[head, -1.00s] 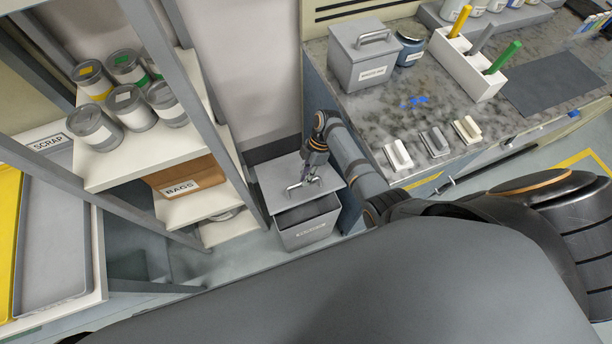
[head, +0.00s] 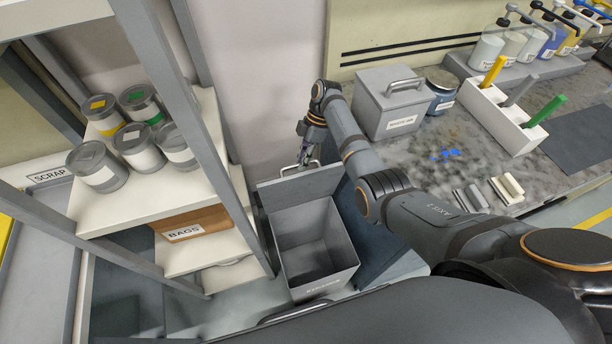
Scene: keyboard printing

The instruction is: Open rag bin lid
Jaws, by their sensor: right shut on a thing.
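The rag bin (head: 322,284) is a grey box on the floor between the shelf rack and the counter. Its lid (head: 291,190) is tilted up at the back edge, and the bin's inside shows, dark and seemingly empty. My right gripper (head: 303,168) is at the lid's top edge, shut on the lid handle (head: 289,171), which is partly hidden behind the lid and fingers. My right arm reaches in from the right over the counter's edge. My left gripper is not in view.
A rack (head: 225,172) with several paint cans and a bags box (head: 190,226) stands close left of the bin. The counter (head: 415,165) on the right carries a lidded grey box (head: 391,106), a blue-labelled jar (head: 441,92) and a brush holder (head: 500,118).

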